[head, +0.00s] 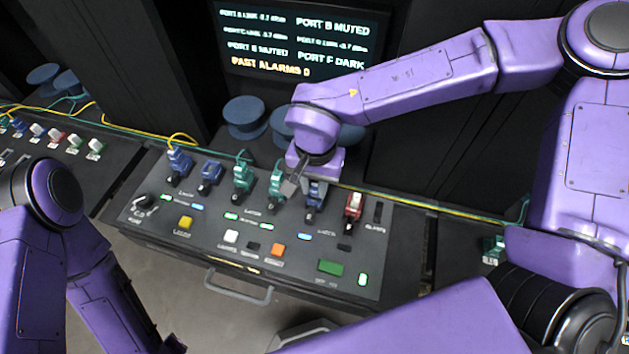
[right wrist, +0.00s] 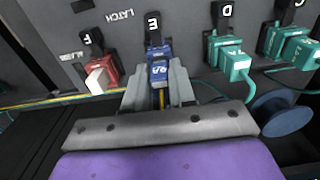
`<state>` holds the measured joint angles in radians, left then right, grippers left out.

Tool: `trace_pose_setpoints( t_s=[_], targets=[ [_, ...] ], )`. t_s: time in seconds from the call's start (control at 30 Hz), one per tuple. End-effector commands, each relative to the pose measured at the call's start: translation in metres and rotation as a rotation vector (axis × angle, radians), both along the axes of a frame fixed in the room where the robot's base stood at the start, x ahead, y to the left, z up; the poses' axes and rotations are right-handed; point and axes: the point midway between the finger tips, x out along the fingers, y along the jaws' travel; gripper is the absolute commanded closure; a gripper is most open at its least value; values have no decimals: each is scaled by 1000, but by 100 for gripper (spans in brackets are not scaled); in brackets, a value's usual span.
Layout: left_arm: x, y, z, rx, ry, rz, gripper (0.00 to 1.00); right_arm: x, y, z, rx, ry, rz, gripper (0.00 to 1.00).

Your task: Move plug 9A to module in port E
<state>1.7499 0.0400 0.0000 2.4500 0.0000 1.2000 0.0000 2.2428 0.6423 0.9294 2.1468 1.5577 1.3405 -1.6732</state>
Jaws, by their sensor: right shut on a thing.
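My right gripper (head: 300,186) reaches down at the console from above; its fingers also show in the right wrist view (right wrist: 160,92). It is shut on plug 9A (right wrist: 159,71), a blue plug with a white label, held between the grey fingers. The plug is in line with the blue module at port E (right wrist: 156,50) and appears to touch it; I cannot tell how deep it sits. In the head view the blue piece at port E (head: 314,196) shows just right of the gripper.
Teal plugs sit at port D (head: 276,187) and port C (head: 242,180), close on the left. A red and white plug at port F (head: 353,206) stands close on the right. A yellow cable (head: 440,210) runs behind the console. The screen (head: 300,40) reads "Port F dark".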

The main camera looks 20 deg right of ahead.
Motion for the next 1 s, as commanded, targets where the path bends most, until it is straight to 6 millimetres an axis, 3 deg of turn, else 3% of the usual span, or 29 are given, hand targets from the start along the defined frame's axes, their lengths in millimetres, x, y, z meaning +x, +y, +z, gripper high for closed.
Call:
trace_pose_setpoints(
  t_s=[0.77,0.8,0.87,1.0],
  targets=[
    [0,0,-1,0,0,0,100,0,0,-11,0,0,0,100],
    [0,0,-1,0,0,0,100,0,0,-11,0,0,0,66],
    [0,0,-1,0,0,0,100,0,0,-11,0,0,0,46],
    [0,0,-1,0,0,0,100,0,0,-11,0,0,0,46]
  ],
)
